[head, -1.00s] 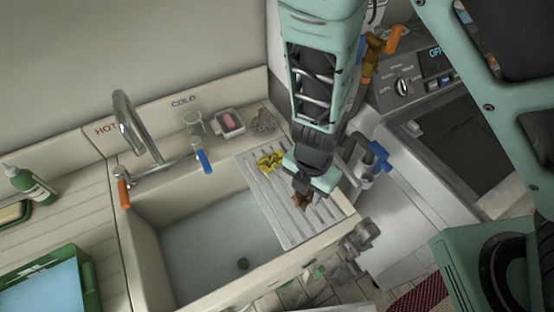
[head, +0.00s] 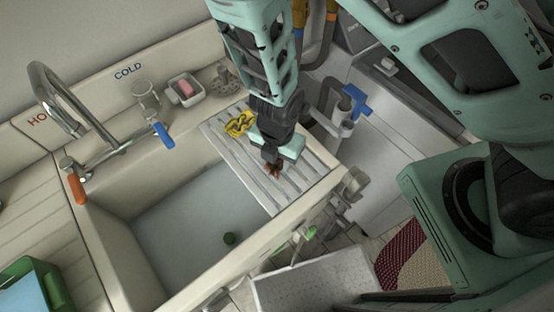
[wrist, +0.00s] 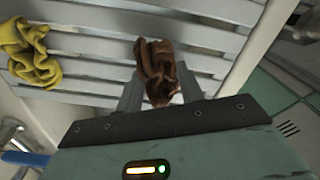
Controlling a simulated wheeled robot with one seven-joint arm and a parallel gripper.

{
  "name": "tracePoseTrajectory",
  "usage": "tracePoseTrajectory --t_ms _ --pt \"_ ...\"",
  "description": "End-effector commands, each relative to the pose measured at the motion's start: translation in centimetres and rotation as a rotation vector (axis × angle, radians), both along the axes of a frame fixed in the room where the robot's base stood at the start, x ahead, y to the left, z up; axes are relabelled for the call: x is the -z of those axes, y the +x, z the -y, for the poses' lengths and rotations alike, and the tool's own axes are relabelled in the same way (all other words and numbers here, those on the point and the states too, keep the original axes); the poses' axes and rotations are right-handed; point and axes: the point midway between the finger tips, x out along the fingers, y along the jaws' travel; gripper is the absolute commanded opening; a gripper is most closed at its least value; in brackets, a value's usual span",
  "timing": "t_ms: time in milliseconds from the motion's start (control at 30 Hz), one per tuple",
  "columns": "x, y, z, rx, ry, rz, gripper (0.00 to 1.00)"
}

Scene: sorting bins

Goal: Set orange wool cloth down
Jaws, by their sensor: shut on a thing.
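The orange wool cloth (wrist: 157,68) looks brownish-orange and crumpled between the two fingers of my gripper (wrist: 160,95) in the wrist view. In the head view the cloth (head: 273,170) is a small piece below my gripper (head: 272,160), mostly hidden by it. My gripper is shut on the cloth, over the slatted drainboard (head: 300,185) at the right of the sink. I cannot tell whether the cloth touches the slats. A yellow crumpled cloth (head: 239,124) lies on the drainboard to the left of my gripper; it also shows in the wrist view (wrist: 30,55).
The tap (head: 62,105) rises at the left. The drainboard's front right slats look clear.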

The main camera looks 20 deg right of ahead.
Motion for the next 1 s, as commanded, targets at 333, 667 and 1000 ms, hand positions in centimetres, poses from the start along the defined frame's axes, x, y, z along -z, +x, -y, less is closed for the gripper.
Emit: tracePoseTrajectory --t_ms 333,667,1000 --pt "0.3 0.0 0.0 0.001 0.001 0.001 0.11" --pt "0.3 0.0 0.0 0.000 -0.001 0.001 0.59" --pt "-3.5 0.1 0.0 0.000 0.002 0.002 0.59"
